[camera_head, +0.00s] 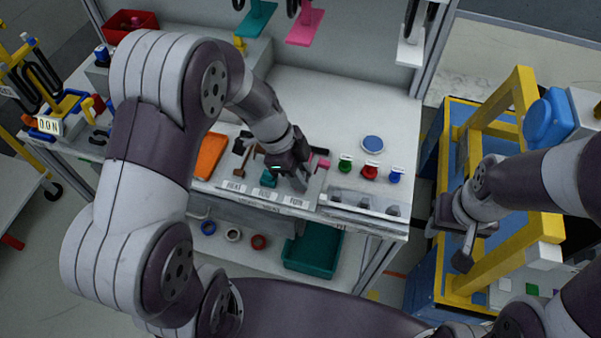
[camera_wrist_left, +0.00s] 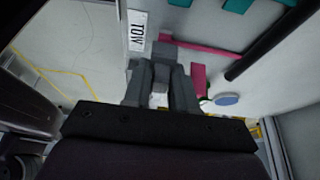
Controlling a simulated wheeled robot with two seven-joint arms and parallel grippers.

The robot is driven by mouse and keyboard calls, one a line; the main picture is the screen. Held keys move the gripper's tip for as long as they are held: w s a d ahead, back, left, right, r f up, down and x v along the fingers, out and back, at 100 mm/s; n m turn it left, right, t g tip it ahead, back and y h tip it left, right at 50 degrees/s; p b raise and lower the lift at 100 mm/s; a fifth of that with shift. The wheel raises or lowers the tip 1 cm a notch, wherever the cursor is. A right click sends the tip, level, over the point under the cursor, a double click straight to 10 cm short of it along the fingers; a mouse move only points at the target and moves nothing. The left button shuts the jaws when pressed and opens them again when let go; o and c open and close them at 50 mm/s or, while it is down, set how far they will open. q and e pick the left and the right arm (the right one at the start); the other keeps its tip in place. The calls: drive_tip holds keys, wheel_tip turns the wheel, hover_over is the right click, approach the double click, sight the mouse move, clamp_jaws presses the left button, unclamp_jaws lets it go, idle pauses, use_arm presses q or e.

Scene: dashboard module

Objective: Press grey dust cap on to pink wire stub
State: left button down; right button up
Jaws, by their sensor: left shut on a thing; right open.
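My left gripper (camera_head: 298,182) is over the front part of the white bench. In the left wrist view its fingers (camera_wrist_left: 160,88) are shut on a small pale grey piece (camera_wrist_left: 159,99), likely the grey dust cap, mostly hidden between them. A pink piece (camera_head: 320,162), likely the pink wire stub, lies just right of the gripper. In the left wrist view a pink block (camera_wrist_left: 198,80) stands right of the fingers, and a long pink strip (camera_wrist_left: 208,48) runs beyond them. I cannot tell whether cap and pink touch. My right gripper (camera_head: 464,246) is open and empty beside the yellow frame.
Green, red and blue knobs (camera_head: 369,172) and a blue disc (camera_head: 372,143) are right of the left gripper. A label strip (camera_head: 262,195) lines the front edge. An orange piece (camera_head: 210,155) lies left. The yellow frame (camera_head: 500,118) stands close to my right arm.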

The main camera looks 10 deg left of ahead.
idle(0.3)
use_arm(q)
drive_tip(key=shift+b, duration=0.3)
idle(0.5)
drive_tip(key=shift+b, duration=0.35)
drive_tip(key=shift+f, duration=0.1)
drive_tip(key=shift+f+b, duration=0.35)
drive_tip(key=shift+b, duration=0.1)
drive_tip(key=shift+f+b, duration=0.75)
drive_tip(key=shift+b, duration=0.05)
drive_tip(key=shift+r, duration=0.1)
